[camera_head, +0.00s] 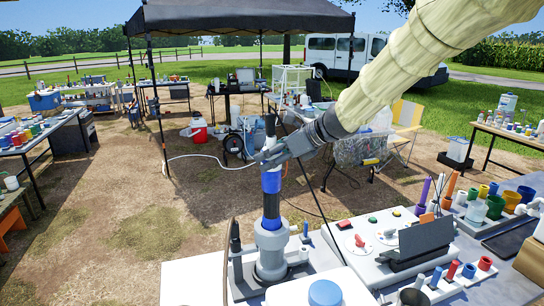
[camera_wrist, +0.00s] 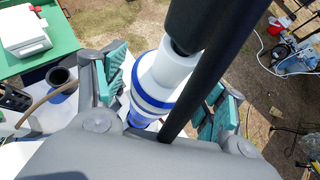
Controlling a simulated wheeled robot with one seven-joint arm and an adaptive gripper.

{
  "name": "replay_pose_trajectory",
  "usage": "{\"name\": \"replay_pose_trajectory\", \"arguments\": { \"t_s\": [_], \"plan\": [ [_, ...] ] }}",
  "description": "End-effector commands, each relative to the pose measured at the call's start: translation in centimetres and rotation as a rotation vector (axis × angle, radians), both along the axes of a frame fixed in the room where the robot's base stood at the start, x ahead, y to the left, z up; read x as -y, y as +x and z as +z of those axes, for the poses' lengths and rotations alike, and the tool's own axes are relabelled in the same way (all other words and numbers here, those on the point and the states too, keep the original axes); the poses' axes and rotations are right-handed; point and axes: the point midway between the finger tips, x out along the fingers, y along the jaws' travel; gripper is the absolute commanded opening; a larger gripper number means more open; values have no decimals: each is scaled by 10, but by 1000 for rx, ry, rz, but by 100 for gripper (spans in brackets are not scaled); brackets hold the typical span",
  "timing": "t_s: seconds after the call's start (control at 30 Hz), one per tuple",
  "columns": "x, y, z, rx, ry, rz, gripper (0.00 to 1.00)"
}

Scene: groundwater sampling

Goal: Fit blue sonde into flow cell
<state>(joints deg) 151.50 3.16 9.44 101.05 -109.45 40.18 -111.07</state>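The blue sonde (camera_head: 271,182) stands upright, with a blue band, dark parts above and below, and a white section with blue rings in the wrist view (camera_wrist: 150,98). The grey flow cell (camera_head: 271,246) stands directly below on the table. The sonde's dark lower part meets the cell's top opening; how deep it sits cannot be told. A black rod hides part of the sonde in the wrist view.
A control panel (camera_head: 365,250) with coloured knobs stands right of the cell. A white container with a blue lid (camera_head: 325,292) is in front. A dark upright tube (camera_head: 235,240) stands close to the left. Cups and bottles (camera_head: 495,205) crowd the right side.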

Motion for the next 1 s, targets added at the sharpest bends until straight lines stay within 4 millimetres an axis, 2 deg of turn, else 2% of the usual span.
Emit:
{"name": "replay_pose_trajectory", "arguments": {
  "t_s": [0.37, 1.0],
  "plan": [
    [4, -2, 3, 1, -1, 0, 71],
    [78, -39, 59, 2, -1, 0, 71]
  ]
}}
